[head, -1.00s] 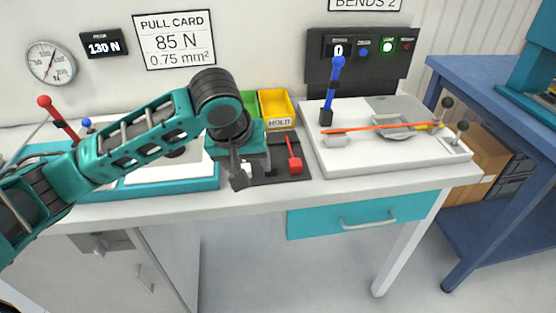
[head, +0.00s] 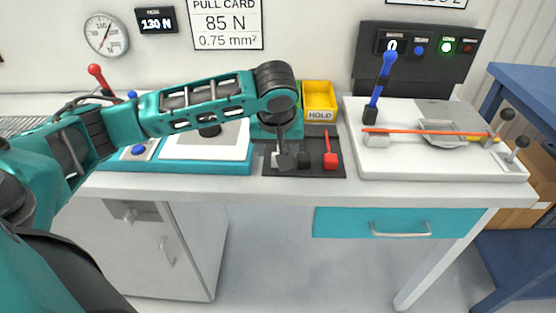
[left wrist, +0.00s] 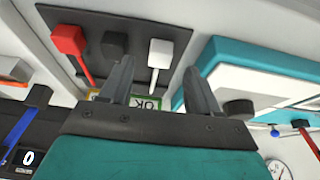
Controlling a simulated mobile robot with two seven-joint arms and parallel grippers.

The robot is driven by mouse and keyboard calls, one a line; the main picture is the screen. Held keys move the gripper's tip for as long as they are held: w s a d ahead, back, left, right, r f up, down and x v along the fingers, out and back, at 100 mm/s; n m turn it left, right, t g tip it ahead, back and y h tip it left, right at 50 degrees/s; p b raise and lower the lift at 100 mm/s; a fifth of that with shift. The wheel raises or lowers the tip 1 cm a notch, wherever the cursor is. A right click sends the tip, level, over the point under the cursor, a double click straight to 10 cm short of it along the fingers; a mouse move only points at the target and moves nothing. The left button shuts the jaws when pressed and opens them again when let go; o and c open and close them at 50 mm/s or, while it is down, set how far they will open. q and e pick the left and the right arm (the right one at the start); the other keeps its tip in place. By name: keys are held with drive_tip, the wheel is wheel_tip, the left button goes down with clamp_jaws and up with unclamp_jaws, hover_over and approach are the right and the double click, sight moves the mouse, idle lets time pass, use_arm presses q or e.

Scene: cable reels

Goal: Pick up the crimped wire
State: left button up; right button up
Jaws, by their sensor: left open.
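A thin orange-red wire (head: 425,131) lies across the white bench device on the right in the head view. A small yellow piece shows at its right end, beside a clamp. Its left end rests by a pale grey block. A bit of orange, perhaps this wire, shows at the left edge of the left wrist view (left wrist: 14,76). My left gripper (head: 286,159) points down at the dark mat, well left of the wire. In the left wrist view its two fingers (left wrist: 158,88) are apart with nothing held between them. My right gripper is out of view.
The dark mat (head: 270,170) holds a red-handled tool (head: 330,154), a black one and a white one. A yellow HOLD bin (head: 319,100) stands behind it. A blue lever (head: 380,82) rises beside the wire's left end. Black-knobbed levers (head: 507,115) stand at its right end.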

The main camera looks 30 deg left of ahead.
use_arm(q)
drive_tip(key=x, duration=0.4)
drive_tip(key=shift+r, duration=0.1)
clamp_jaws()
idle(0.4)
drive_tip(key=shift+r, duration=0.1)
wheel_tip(320, 180, up, 25)
drive_tip(key=p, duration=0.5)
